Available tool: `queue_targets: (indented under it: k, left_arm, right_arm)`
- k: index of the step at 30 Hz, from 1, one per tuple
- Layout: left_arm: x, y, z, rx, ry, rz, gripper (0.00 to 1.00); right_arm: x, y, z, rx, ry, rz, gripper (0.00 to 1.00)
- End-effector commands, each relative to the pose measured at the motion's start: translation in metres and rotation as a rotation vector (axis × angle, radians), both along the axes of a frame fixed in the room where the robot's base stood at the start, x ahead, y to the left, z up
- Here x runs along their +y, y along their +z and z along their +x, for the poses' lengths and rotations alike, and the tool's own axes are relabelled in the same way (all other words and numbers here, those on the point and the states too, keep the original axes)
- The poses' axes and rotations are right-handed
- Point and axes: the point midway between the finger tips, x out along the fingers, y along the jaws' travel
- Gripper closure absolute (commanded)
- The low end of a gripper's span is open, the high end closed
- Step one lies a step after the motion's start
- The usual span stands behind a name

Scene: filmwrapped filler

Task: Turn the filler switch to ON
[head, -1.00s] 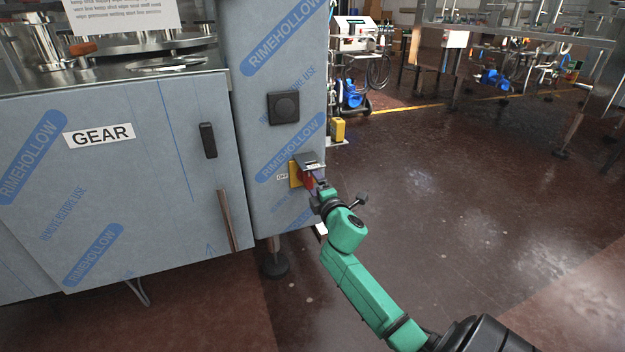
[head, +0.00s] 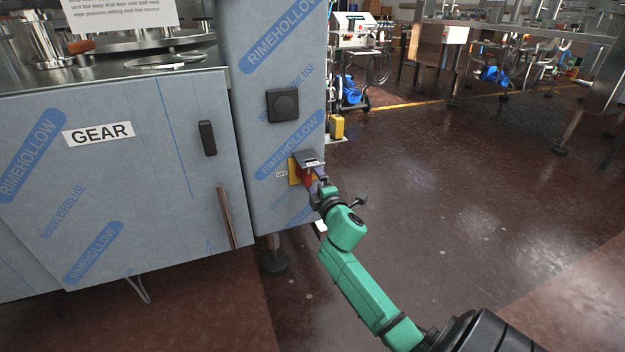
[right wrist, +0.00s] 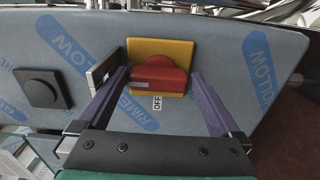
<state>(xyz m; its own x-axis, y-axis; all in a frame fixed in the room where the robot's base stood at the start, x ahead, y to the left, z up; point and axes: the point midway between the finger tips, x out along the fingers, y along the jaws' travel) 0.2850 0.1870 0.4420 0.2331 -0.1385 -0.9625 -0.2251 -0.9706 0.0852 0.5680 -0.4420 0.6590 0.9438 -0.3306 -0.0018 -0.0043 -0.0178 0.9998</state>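The filler switch is a red knob (right wrist: 158,77) on a yellow plate (right wrist: 160,48). In the right wrist view an OFF label (right wrist: 157,102) lies just below the knob. In the head view the yellow plate (head: 293,172) sits low on the film-wrapped panel, partly hidden by my right gripper (head: 312,170). In the right wrist view my right gripper (right wrist: 160,80) has its two purple fingers apart, one on each side of the red knob. Small gaps seem to show between the fingers and the knob. My left gripper is in neither view.
A black square knob (head: 283,105) is above the switch on the same panel. A cabinet labelled GEAR (head: 98,134) with a black handle (head: 207,138) stands to the left. The dark red floor (head: 440,210) to the right is clear.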

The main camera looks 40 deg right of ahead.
Motion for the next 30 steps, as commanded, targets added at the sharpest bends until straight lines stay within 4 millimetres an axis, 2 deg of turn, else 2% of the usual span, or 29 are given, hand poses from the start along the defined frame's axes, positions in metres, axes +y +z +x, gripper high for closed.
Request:
queue_targets:
  k: [4, 8, 9, 22, 25, 30]
  left_arm:
    - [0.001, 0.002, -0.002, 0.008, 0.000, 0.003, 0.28]
    - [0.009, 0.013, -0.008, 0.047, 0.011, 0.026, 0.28]
    - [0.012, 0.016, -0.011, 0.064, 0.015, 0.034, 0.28]
    - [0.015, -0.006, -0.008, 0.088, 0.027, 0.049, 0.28]
    - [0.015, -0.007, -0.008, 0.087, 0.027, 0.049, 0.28]
    - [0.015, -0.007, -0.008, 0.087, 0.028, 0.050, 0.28]
  right_arm:
    - [0.002, 0.000, -0.005, 0.001, 0.001, -0.001, 0.00]
    - [0.009, 0.000, -0.023, 0.002, 0.002, 0.001, 0.00]
    - [0.011, 0.001, -0.030, 0.002, 0.000, 0.000, 0.00]
    - [0.043, -0.001, -0.124, 0.002, -0.002, 0.004, 0.00]
    - [0.047, -0.001, -0.135, 0.001, -0.001, 0.003, 0.00]
    - [0.048, 0.000, -0.138, 0.000, 0.000, 0.001, 0.00]
